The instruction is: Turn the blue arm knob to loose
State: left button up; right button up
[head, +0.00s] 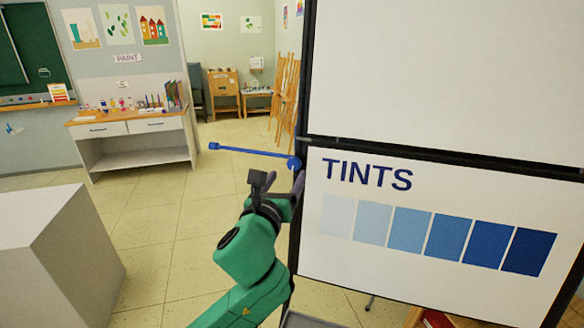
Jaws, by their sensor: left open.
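The blue arm knob (293,163) is a small round blue piece on the left edge of the black-framed board. A thin blue arm (252,152) reaches left from it and ends in a small blue tip. My left gripper (278,183), at the end of a green arm, is open just below the knob. One dark finger is left of the knob, and a purplish finger is close under it by the board's edge. I cannot tell whether this finger touches the knob. The knob's marking or setting cannot be read. My right gripper is not in view.
The white board (430,225) with "TINTS" and blue swatches fills the right side. A grey-white block (60,262) stands at the lower left. A paint counter (130,125) and easels (286,90) stand farther back. The tiled floor between is clear.

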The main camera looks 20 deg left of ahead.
aim_at(293, 166)
pick_arm(q)
jog(key=w, duration=0.5)
jog(key=shift+w+p, duration=0.35)
jog(key=shift+p, duration=0.05)
jog(key=shift+s, duration=0.1)
grip_shut()
